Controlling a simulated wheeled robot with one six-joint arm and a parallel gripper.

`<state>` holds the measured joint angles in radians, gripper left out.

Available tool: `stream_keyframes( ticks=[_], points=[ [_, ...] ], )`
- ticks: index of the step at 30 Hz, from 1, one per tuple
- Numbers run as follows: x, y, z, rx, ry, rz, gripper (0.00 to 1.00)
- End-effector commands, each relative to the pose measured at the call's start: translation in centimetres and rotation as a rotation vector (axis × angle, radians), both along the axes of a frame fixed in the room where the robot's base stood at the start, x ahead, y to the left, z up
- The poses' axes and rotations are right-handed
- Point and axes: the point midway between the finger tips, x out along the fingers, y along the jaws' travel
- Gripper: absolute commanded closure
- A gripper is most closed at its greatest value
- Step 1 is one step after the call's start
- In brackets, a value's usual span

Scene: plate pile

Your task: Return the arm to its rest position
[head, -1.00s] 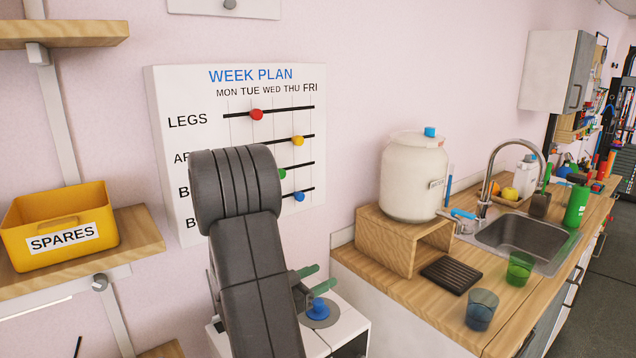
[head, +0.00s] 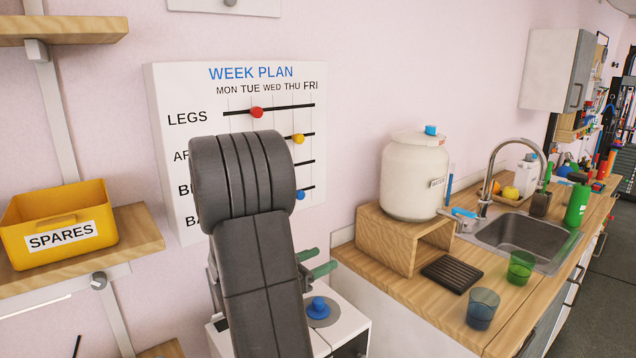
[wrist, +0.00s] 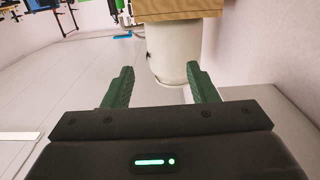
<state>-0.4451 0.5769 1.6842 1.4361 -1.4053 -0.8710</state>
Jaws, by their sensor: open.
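My arm (head: 260,270) rises in front of the week plan board in the head view, folded at a thick dark joint. My gripper (head: 316,262) shows at the arm's right side, its green fingers apart above a white unit with a blue knob. In the wrist view my gripper (wrist: 160,70) is open, with nothing held between its fingers. A pale round vessel shows beyond the fingertips there, below a brown wooden piece. The rest of the gripper is mostly hidden behind the arm in the head view.
The week plan board (head: 190,90) hangs behind the arm. A yellow SPARES bin (head: 50,205) stands on a shelf at left. The white unit (head: 345,315) is below the gripper. At right, a counter holds a white dispenser (head: 413,180), a blue cup (head: 482,308) and a green cup (head: 521,267).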

Motion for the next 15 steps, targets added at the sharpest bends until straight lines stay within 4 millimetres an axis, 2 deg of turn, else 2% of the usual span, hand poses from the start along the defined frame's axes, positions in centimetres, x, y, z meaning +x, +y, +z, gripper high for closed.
stream_keyframes(
  ticks=[10, 12, 13, 14, 15],
  points=[
    [0.0, 0.0, -5.6, -0.002, 0.003, 0.001, 0.47],
    [0.0, 0.0, -3.5, 0.0, -0.004, 0.0, 0.47],
    [0.0, 0.0, -3.1, 0.001, -0.003, 0.0, 0.47],
    [0.0, 0.0, -2.9, 0.001, -0.003, 0.0, 0.47],
    [0.0, 0.0, -4.0, 0.002, -0.005, 0.0, 0.47]
  ],
)
